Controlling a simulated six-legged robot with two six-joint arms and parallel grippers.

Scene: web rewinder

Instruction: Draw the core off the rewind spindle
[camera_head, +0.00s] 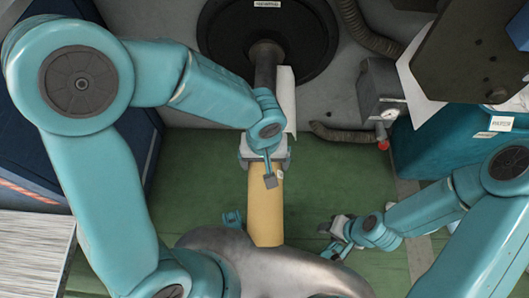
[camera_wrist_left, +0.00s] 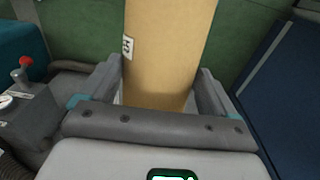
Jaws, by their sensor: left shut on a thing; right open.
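The core is a tan tube (camera_head: 265,212) in the middle of the head view, its length running toward me. The dark rewind spindle (camera_head: 265,62) sticks out of a black round flange (camera_head: 310,30) behind it. My left gripper (camera_head: 265,163) is shut on the core near its far end. In the left wrist view, the fingers (camera_wrist_left: 160,92) lie on both sides of the core (camera_wrist_left: 170,50), which carries a small white label (camera_wrist_left: 128,47). My left wrist hides where spindle and core meet, so I cannot tell whether they overlap. My right gripper (camera_head: 338,238) is open, empty, right of the core.
A pale strip (camera_head: 287,100) stands beside the spindle. A grey box with a gauge and red knob (camera_head: 383,143) is on the wall at right, with hoses near it. Teal (camera_head: 445,140) and dark blue (camera_head: 110,160) cabinets flank the green floor (camera_head: 190,175).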

